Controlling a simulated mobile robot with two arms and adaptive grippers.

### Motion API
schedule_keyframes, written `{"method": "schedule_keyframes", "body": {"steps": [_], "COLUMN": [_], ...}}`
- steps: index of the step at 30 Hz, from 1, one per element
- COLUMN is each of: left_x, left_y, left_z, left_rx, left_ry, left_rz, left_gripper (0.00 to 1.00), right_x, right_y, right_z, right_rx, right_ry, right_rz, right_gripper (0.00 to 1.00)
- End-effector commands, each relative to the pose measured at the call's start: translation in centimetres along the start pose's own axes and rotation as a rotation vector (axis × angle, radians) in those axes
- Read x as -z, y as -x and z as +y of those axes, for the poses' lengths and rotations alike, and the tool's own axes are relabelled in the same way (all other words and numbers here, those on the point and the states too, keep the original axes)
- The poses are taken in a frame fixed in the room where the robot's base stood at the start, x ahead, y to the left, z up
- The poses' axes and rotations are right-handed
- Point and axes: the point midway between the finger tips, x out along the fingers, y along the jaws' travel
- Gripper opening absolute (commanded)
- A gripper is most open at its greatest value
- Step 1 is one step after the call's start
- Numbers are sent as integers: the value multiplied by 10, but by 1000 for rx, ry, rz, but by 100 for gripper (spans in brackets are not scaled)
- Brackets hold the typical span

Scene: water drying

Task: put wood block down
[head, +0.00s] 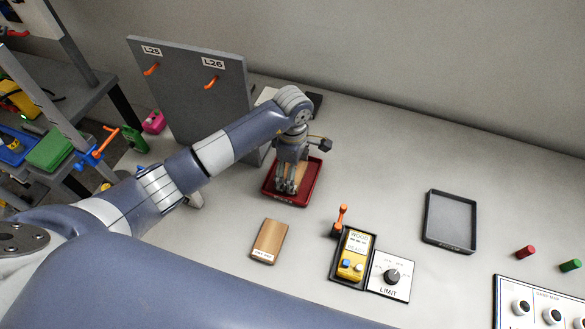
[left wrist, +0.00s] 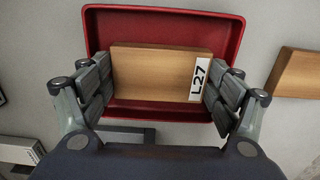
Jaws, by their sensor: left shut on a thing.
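A wood block (left wrist: 155,72) with a white label reading L27 is between the fingers of my left gripper (left wrist: 162,88) in the left wrist view. The gripper is shut on it, one finger at each short end. The block is over or in the red tray (left wrist: 165,18); whether it touches the tray floor I cannot tell. In the head view my left gripper (head: 287,188) points down into the red tray (head: 311,184), and its fingers hide most of the block. My right gripper is not in view.
Another wood block (head: 270,241) lies on the table in front of the tray. A yellow meter (head: 352,255) and a LIMIT dial (head: 391,276) are to its right. An empty dark tray (head: 450,220) lies further right. A grey hook board (head: 190,95) stands behind my arm.

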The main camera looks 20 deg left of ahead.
Motion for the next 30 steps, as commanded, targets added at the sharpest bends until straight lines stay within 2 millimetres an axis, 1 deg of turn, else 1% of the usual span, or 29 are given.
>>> {"method": "schedule_keyframes", "body": {"steps": [6,7,8,9,23,25,26,29,30], "left_x": [1,0,0,0,0,0,0,1,1], "left_y": [-5,-3,-3,-3,0,4,6,24,33], "left_z": [0,0,0,0,0,0,1,2,2], "left_rx": [0,1,1,1,1,-1,-3,-5,-7], "left_ry": [0,0,0,0,0,0,-1,-2,-3], "left_rz": [1,1,1,1,0,-1,0,1,1], "left_gripper": [58,90,96,100,100,100,100,100,100], "right_x": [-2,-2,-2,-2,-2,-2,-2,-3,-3], "right_y": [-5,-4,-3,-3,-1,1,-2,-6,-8], "right_z": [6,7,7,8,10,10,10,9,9], "right_rx": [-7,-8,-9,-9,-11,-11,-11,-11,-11], "right_ry": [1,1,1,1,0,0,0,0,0], "right_rz": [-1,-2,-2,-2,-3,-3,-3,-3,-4], "right_gripper": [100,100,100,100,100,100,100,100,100]}}
